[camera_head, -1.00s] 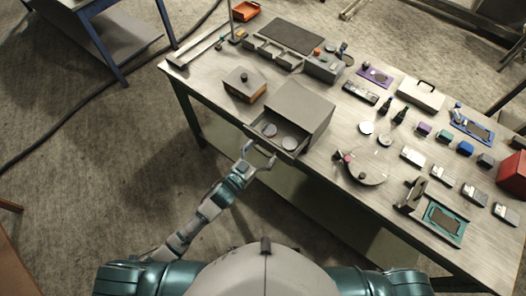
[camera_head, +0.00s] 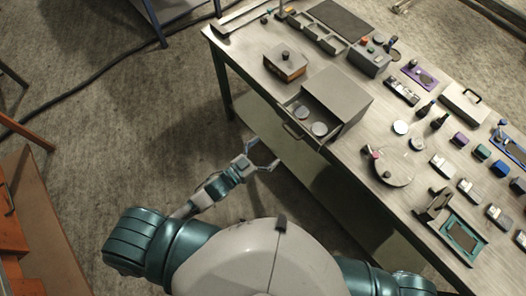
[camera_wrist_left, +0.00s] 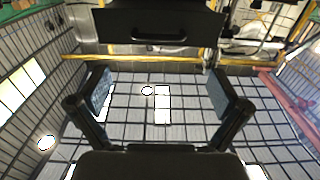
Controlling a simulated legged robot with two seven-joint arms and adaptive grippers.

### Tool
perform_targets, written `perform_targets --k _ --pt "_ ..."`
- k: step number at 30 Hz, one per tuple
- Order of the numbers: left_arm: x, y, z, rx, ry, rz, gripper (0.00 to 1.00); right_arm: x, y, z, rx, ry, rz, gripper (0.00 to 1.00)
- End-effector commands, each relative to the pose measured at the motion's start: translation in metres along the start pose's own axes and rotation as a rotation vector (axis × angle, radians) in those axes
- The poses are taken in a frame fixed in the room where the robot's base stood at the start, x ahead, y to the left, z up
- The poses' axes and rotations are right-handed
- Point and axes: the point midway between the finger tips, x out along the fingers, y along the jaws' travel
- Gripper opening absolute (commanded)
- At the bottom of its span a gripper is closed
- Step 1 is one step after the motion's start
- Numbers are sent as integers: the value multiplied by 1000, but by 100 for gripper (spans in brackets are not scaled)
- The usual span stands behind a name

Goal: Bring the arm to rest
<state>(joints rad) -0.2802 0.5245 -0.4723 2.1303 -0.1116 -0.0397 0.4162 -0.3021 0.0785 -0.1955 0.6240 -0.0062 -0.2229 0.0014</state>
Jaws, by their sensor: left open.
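My left gripper (camera_head: 264,156) is open and empty in the head view. It hangs beside the long table, in front of the open drawer (camera_head: 306,128) and apart from it. The drawer belongs to a grey box (camera_head: 340,95) and holds two round discs (camera_head: 311,119). In the left wrist view my left gripper (camera_wrist_left: 158,98) shows two spread fingers with nothing between them. A dark drawer front with a handle (camera_wrist_left: 158,37) shows beyond them at the top. My right gripper is not in view.
An orange cabinet (camera_head: 12,235) stands at the left. The floor (camera_head: 120,130) between is clear.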

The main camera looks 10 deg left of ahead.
Motion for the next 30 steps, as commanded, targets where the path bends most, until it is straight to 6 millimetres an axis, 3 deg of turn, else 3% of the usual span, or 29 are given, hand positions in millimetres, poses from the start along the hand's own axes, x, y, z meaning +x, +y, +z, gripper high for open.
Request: perform_targets --k 6,23,26,29,30 --pt "-17 0 0 2 0 0 100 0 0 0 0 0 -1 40" --pt "-18 0 1 2 -2 -1 100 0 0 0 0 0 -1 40" --pt "-17 -7 15 3 -29 -19 100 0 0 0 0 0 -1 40" --pt "-18 -25 57 3 -107 -70 100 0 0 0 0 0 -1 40" --pt "-21 -35 82 5 -156 -99 100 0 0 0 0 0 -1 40"
